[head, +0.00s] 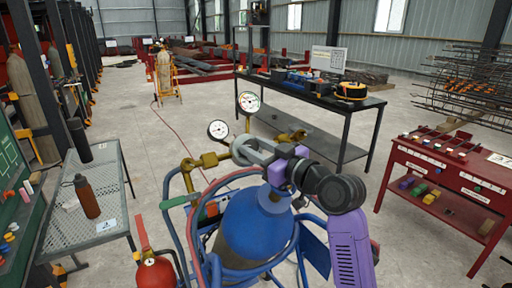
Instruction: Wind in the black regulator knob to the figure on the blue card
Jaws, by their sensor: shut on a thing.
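A brass regulator (207,160) with two round white gauges, one lower left (218,130) and one upper right (249,103), sits above a blue gas cylinder (250,232). My gripper (242,151) reaches in from the right and is shut at the regulator, just below the gauges. The black regulator knob is hidden between the fingers; its turn cannot be seen. The gauge needles are too small to read. A flat blue panel (314,253) shows at the cylinder's lower right; I cannot tell whether it is the card, and no figure is readable.
Blue and red hoses loop round the cylinder close to my arm. A mesh table (112,205) with a brown bottle (87,197) stands left, a red extinguisher (156,272) in front. A black workbench (355,106) stands behind, a red bench (425,180) right.

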